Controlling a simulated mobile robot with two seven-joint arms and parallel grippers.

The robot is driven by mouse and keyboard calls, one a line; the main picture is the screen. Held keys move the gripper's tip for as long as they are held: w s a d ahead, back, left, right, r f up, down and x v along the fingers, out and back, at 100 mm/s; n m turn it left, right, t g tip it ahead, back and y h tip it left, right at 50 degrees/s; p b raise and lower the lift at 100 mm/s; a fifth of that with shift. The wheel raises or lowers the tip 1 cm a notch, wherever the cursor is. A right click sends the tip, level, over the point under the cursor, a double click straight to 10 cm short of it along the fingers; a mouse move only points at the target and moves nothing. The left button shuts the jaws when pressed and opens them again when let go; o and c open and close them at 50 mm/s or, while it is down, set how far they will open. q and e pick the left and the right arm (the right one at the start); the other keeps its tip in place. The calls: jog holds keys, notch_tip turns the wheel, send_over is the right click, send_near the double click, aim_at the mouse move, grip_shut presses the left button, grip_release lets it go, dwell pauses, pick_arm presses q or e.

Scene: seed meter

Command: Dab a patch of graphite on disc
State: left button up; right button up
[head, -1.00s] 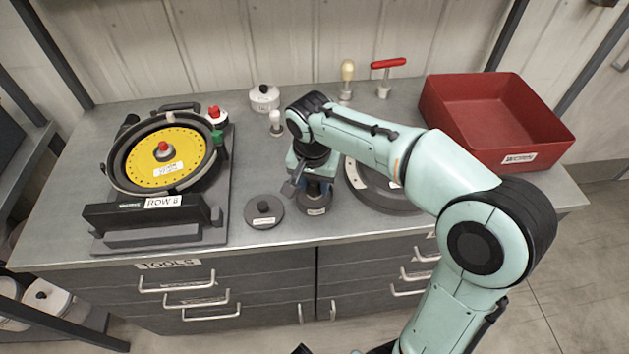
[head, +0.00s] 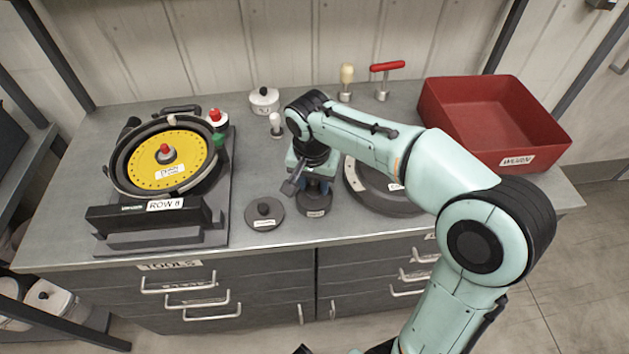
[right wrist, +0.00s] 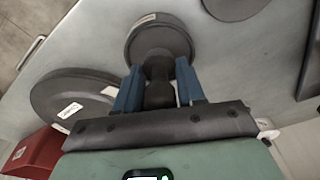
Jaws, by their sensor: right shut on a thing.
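The yellow disc (head: 178,154) sits in the round dark housing of the seed meter at the left of the bench, with a red-topped knob at its centre. My right gripper (right wrist: 159,92) has its blue fingers closed on the dark neck of a round-based piece (right wrist: 160,42) with a pale label. In the head view this piece (head: 314,205) stands at or just above the bench, right of a flat dark lidded round (head: 264,213). I cannot read its label or tell whether its base touches the bench. My left gripper is not in view.
A large dark round plate (head: 372,200) lies partly under my right arm. A red bin (head: 440,103) stands at the back right. A white pot (head: 264,99), a small white-topped peg (head: 276,124) and two handled tools (head: 346,84) stand along the back.

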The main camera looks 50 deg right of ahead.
jog(key=shift+w+r+p, duration=0.1)
jog(key=shift+r+p, duration=1.9)
jog(key=shift+r, duration=0.9)
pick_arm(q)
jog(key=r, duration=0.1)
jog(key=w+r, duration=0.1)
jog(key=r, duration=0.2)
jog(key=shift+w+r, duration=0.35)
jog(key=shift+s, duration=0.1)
